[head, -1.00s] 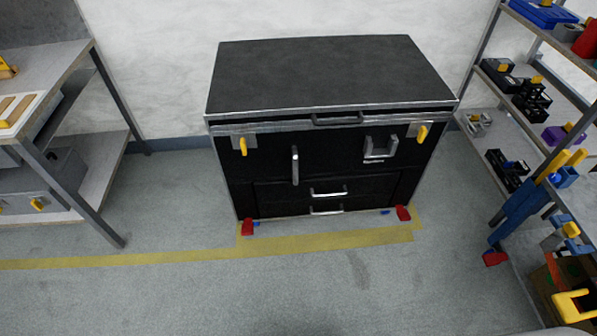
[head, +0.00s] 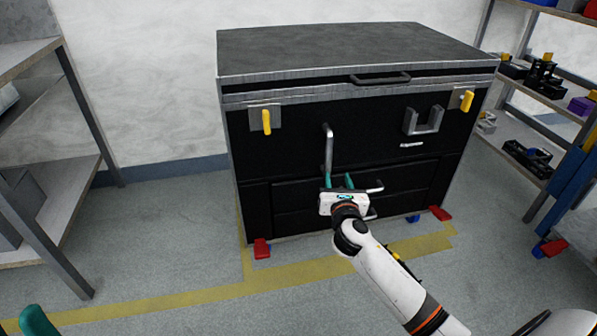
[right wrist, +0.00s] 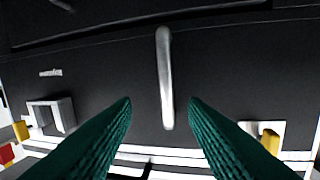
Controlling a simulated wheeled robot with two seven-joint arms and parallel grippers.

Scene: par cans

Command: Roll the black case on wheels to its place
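The black case (head: 290,150) with silver edges stands upright on the floor by the back wall. Its front has a vertical silver handle (head: 328,148), which also shows in the right wrist view (right wrist: 165,80). My right gripper (head: 339,181) is open in front of the case, near the handle's lower end. In the right wrist view the handle lies in line with the gap between the teal fingers (right wrist: 159,105), not gripped. Red pedals (head: 262,248) show at the case's lower corners; its wheels are mostly hidden. A teal fingertip of my left gripper (head: 36,320) shows at the lower left.
Yellow floor tape (head: 200,297) runs in front of the case and to the left. A grey bench (head: 60,190) stands at left and a shelf rack (head: 545,110) with tools close at right. The floor in front is clear.

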